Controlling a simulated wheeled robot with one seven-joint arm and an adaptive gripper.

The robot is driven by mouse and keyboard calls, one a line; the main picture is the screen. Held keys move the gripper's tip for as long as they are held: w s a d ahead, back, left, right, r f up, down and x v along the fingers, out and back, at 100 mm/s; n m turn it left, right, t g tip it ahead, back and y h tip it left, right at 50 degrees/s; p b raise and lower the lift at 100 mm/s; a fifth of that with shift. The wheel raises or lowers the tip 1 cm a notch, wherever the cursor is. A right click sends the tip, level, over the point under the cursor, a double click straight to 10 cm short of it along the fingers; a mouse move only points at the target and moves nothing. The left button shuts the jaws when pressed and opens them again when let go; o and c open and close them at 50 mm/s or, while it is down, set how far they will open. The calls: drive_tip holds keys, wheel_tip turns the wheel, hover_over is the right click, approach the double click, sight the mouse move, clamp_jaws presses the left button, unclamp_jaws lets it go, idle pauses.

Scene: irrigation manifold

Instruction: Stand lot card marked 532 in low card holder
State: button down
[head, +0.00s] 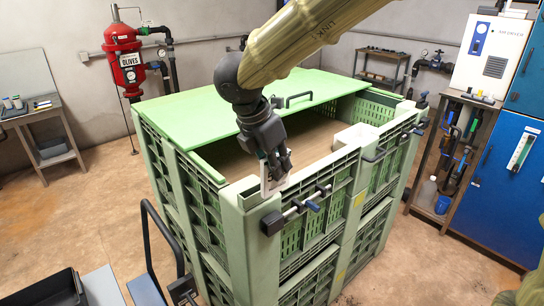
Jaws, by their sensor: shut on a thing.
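My gripper (277,166) points down over the near corner of the green crate stack. It is shut on a thin pale card (267,184), which stands roughly upright at the crate's front rim. The fingers hide part of the card, and no number on it can be read. I cannot tell whether the card touches the rim or a holder. No low card holder can be made out for certain; the area under the gripper is partly hidden.
A bar clamp (296,209) sticks out at the front rim. A tool shelf and blue cabinet (497,195) stand right.

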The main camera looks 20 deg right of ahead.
drive_tip(key=shift+w+a, duration=0.2)
drive_tip(key=shift+w+a+f+b, duration=0.4)
drive_tip(key=shift+w+f+b, duration=0.1)
drive_tip(key=shift+w+f, duration=0.6)
drive_tip(key=shift+w+a+f+b, duration=0.4)
drive_tip(key=shift+w+f+b, duration=0.15)
drive_tip(key=shift+w+f, duration=0.55)
drive_tip(key=shift+w+a+f+b, duration=0.4)
drive_tip(key=shift+w+f+b, duration=0.1)
drive_tip(key=shift+w+f, duration=0.6)
drive_tip(key=c, duration=0.9)
unclamp_jaws()
drive_tip(key=shift+o, duration=0.2)
drive_tip(key=shift+r, duration=0.15)
wheel_tip(320, 180, up, 5)
drive_tip(key=s+a+p, duration=0.2)
drive_tip(key=s+p, duration=0.1)
drive_tip(key=shift+r, duration=0.2)
